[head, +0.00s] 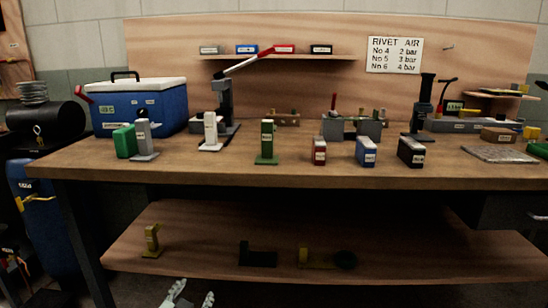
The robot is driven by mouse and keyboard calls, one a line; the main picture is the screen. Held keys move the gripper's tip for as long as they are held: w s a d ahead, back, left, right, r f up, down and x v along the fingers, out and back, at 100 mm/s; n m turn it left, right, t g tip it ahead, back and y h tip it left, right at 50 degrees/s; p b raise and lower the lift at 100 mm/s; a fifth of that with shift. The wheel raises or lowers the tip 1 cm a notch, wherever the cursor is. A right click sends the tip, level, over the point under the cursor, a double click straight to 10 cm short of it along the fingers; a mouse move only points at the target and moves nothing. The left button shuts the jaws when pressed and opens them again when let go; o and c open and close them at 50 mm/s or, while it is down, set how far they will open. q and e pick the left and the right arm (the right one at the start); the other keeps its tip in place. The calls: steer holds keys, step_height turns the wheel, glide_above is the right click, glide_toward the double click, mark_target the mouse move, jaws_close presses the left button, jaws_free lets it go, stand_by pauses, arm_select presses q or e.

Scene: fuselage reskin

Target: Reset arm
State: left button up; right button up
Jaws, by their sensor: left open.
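My left gripper (194,292) shows at the bottom edge of the head view, left of centre. Its two pale grey fingertips are apart, with nothing visible between them. It is in front of and below the bench's lower shelf (200,272), clear of the bench. The rest of the gripper is cut off by the picture's edge. My right gripper is out of the picture.
The wooden workbench (300,180) carries a blue cooler (140,108), a lever press (224,98) and several small coloured blocks. A few parts lie on the lower shelf. A black cylindrical tank (45,118) stands at left. A sign (395,54) hangs behind.

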arm_select(q)
steer(key=s+a+f+n+g, duration=0.1)
steer(key=s+a+f+g, duration=0.3)
steer(key=s+f, duration=0.6)
steer(key=s+a+f+n+g+y, duration=0.1)
steer(key=s+a+f+g, duration=0.3)
steer(key=s+f, duration=0.7)
steer(key=s+n+g, duration=0.1)
steer(key=s+g, duration=0.1)
steer(key=s, duration=0.6)
steer(key=shift+n+g, duration=0.3)
steer(key=shift+g, duration=0.1)
steer(key=shift+w, duration=0.1)
